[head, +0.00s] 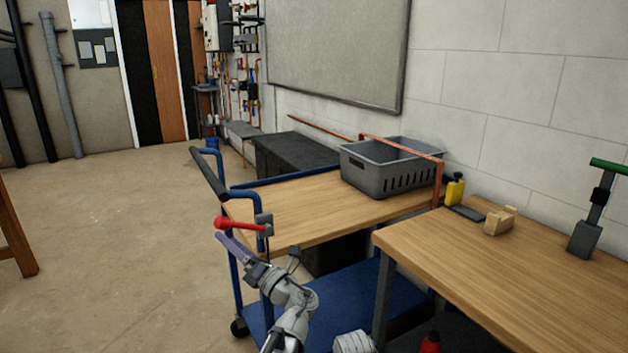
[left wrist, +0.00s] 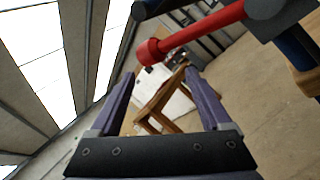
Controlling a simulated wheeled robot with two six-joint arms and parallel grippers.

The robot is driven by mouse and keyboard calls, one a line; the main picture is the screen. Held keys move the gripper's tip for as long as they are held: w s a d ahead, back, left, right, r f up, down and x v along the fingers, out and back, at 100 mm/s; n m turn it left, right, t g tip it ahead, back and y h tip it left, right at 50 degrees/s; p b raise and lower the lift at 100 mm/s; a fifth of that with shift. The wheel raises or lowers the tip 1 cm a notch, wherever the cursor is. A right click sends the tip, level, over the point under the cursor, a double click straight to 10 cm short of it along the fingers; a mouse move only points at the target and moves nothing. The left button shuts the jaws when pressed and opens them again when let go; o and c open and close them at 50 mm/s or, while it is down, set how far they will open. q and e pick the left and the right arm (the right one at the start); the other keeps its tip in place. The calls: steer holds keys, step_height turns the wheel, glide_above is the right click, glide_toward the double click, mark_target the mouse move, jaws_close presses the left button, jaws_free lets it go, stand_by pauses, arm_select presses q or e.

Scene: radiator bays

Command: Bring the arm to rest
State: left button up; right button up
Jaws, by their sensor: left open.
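My left arm comes up from the bottom middle in the head view. Its gripper (head: 258,254) is beside the near left corner of a blue cart, just below a red-handled part (head: 238,225) mounted at the cart's blue rail. In the left wrist view the two purple fingers of my left gripper (left wrist: 161,92) are spread apart with nothing between them. The red handle also shows there (left wrist: 200,35), above the fingers and towards the right; I cannot tell if a finger touches it. My right gripper is not in view.
The blue cart has a wooden top (head: 300,212) with a grey crate (head: 378,170) and a copper pipe (head: 400,146). A workbench (head: 480,262) on the right holds a yellow bottle (head: 455,192) and a wooden block (head: 499,221). The floor (head: 110,240) at the left is clear.

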arm_select(q)
steer(key=s+d+f+n+g+h, duration=0.1)
steer(key=s+f+n+g+h, duration=0.25)
steer(key=f+n, duration=0.5)
steer(key=s+d+f+n+g+h, duration=0.1)
steer(key=s+f+n+g+h, duration=0.3)
steer(key=f+n, duration=0.4)
steer(key=s+d+f+n+g+h, duration=0.4)
steer(key=s+d+f+n+h, duration=0.5)
steer(key=s+d+f+n, duration=0.6)
step_height(320, 180, up, 29)
steer(key=d+m+p, duration=0.1)
steer(key=p, duration=2.5)
steer(key=shift+w+d+m+h, duration=0.25)
steer(key=shift+d+m+h, duration=0.05)
steer(key=shift+m+h, duration=0.05)
